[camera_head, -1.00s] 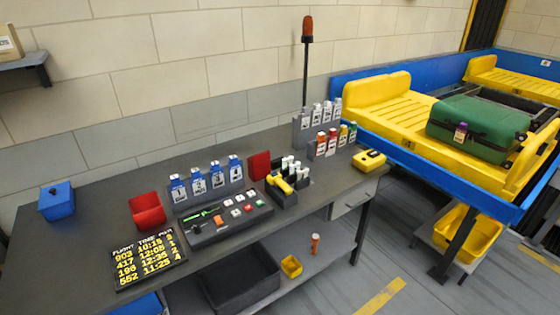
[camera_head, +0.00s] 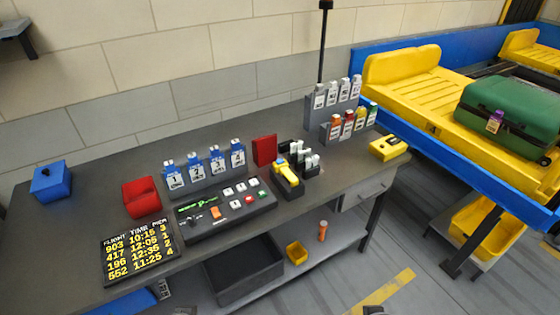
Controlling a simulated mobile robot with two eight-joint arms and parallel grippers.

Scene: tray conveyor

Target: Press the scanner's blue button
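A yellow hand-held device that looks like the scanner (camera_head: 283,172) sits in a dark holder (camera_head: 291,190) on the grey table, right of the control panel. Its blue button cannot be made out clearly at this size. A second yellow device (camera_head: 388,147) with a dark patch on top lies flat at the table's right end.
The grey table (camera_head: 95,210) also holds a control panel (camera_head: 230,213), numbered blue tag holders (camera_head: 204,172), red bins (camera_head: 141,198), a flight board (camera_head: 138,249) and a blue box (camera_head: 51,181). A conveyor with a yellow tray (camera_head: 425,95) and green suitcase (camera_head: 508,115) stands right.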

